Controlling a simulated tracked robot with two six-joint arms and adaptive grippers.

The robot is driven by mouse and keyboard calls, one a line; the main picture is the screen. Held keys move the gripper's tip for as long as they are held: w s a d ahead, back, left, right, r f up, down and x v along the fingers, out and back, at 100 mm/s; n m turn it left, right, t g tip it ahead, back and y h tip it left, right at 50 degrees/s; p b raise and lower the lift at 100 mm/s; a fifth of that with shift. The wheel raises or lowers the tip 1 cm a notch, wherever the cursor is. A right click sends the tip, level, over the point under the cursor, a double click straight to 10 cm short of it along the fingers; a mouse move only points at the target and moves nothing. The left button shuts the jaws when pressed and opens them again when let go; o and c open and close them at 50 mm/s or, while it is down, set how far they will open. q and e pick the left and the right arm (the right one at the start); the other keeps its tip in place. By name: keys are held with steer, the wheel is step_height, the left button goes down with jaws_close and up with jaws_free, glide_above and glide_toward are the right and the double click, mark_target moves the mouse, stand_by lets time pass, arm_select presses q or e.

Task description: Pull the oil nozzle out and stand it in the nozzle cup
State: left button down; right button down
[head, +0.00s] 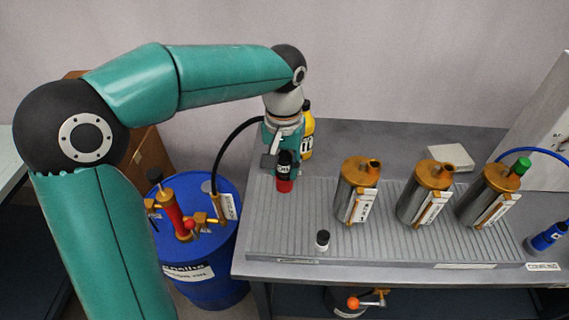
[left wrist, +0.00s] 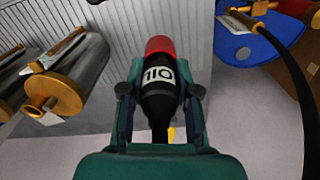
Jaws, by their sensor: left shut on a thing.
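My right gripper is not in view.
Several brass-topped metal canisters (head: 357,205) stand on the ribbed mat (head: 300,215), one with a green plug (head: 520,166). A yellow bottle (head: 308,135) stands behind my gripper. A blue drum (head: 200,270) with a black hose (head: 225,150) stands left.

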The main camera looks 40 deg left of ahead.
arm_select(q)
steer(key=shift+f, duration=0.3)
steer(key=c, duration=0.8)
jaws_free()
steer(key=shift+o, duration=0.2)
steer(key=shift+r, duration=0.1)
step_height(320, 180, up, 12)
steer(key=shift+f, duration=0.1)
steer(key=shift+a, duration=0.1)
